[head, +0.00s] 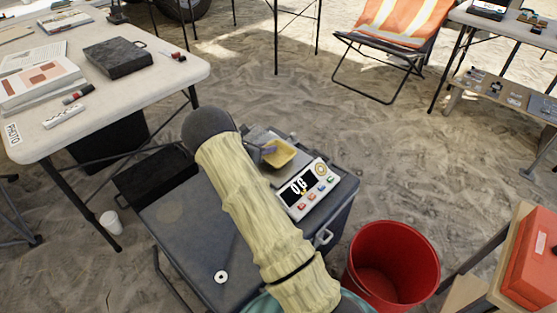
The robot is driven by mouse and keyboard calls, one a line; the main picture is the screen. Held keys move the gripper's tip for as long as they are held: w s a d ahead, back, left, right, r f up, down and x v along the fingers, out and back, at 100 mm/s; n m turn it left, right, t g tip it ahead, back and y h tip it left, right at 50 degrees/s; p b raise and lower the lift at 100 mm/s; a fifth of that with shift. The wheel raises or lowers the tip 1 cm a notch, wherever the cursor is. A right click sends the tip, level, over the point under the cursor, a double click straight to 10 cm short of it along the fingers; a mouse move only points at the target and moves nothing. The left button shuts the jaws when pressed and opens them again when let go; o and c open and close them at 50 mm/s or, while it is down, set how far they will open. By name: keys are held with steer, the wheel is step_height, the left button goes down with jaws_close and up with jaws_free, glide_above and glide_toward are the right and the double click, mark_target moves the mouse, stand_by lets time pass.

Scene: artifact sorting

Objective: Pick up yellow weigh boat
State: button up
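The yellow weigh boat (283,154) is a small shallow tray on or just above the grey plate of a digital scale (307,190). My arm, in a pale yellow sleeve, reaches across the dark case from the bottom of the head view. My gripper (268,150) is mostly hidden behind the dark end of the arm. A bit of it shows at the left edge of the weigh boat, seeming to touch or overlap it. I cannot tell whether the fingers are closed on the boat.
The scale stands on a dark grey case (190,235), which also bears a small white ring (221,277). A red bucket (395,262) stands on the right. A white table (130,95) is at the left, and an orange striped chair (395,30) is behind. Open sand lies between.

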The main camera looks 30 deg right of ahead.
steer(key=shift+w, duration=0.2)
steer(key=shift+s+d, duration=0.15)
steer(key=shift+a, duration=0.2)
steer(key=shift+r, duration=0.1)
jaws_close()
steer(key=shift+d+r, duration=0.1)
steer(key=shift+r, duration=0.25)
step_height(320, 180, up, 9)
steer(key=p, duration=0.3)
steer(key=shift+r+p, duration=0.15)
steer(key=shift+p, duration=0.25)
